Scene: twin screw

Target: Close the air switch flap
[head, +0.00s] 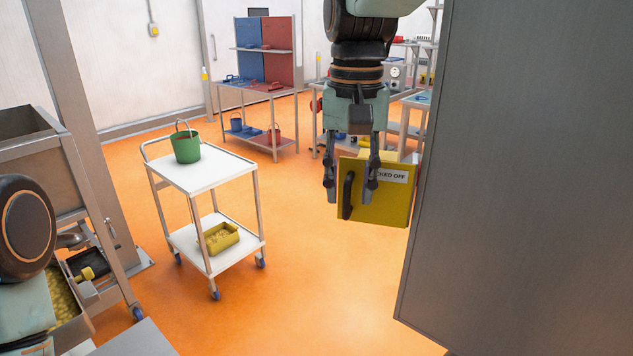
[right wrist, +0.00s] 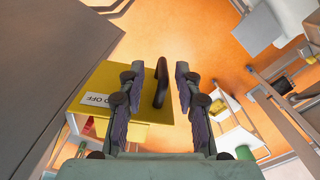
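The yellow flap (head: 392,205) stands out from the left edge of the grey cabinet (head: 530,170). It bears a white label, partly hidden, ending in "CKED OFF", and a black handle (head: 348,197). My right gripper (head: 351,189) points down in front of the flap, with its fingers apart to either side of the handle. My left gripper is out of view.
A white trolley (head: 208,169) with a green bucket (head: 186,148) and a yellow tray (head: 220,238) stands left of the flap. Behind are a red and blue workstation (head: 265,50) and shelving at the back right. Orange floor (head: 310,290) is clear between trolley and cabinet.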

